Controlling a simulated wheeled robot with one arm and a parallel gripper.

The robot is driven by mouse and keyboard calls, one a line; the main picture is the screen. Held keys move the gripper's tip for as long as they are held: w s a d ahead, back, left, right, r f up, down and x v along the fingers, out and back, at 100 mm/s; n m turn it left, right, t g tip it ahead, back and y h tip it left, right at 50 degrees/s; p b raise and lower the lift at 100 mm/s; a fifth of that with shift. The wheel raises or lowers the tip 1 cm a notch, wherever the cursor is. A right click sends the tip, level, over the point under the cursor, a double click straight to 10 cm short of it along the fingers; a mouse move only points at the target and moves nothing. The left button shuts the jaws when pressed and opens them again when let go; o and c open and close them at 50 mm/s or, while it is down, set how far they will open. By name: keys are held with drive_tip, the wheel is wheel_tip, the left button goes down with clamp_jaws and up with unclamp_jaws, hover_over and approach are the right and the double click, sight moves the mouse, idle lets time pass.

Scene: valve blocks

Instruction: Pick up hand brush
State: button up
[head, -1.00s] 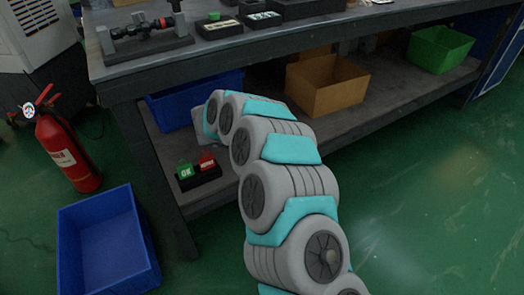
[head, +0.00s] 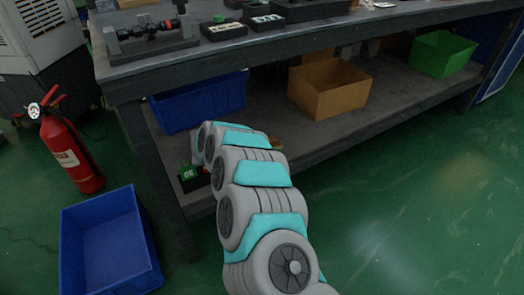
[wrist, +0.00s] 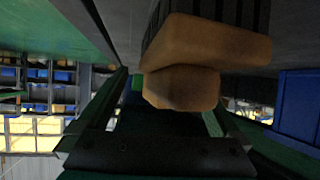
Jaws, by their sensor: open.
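The hand brush (wrist: 182,85) shows large in the wrist view, with a tan wooden body and dark bristles above it in the picture. In the head view only a small brown piece (head: 275,143), likely the brush, shows on the lower shelf beside my arm. My gripper (wrist: 165,98) is open in the wrist view, its two fingers reaching toward the brush. The near tan end lies between the fingers in the picture; I cannot tell whether they touch it. My arm hides the gripper in the head view.
On the lower shelf (head: 385,110) stand a blue bin (head: 200,105), a cardboard box (head: 330,90) and a green bin (head: 442,55). A green OK block (head: 190,172) sits left of my arm. A blue crate (head: 108,250) and a fire extinguisher (head: 70,155) stand on the floor.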

drive_tip(key=shift+w+d+f, duration=0.25)
drive_tip(key=shift+w+d, duration=0.15)
drive_tip(key=shift+c, duration=0.2)
drive_tip(key=c, duration=1.4)
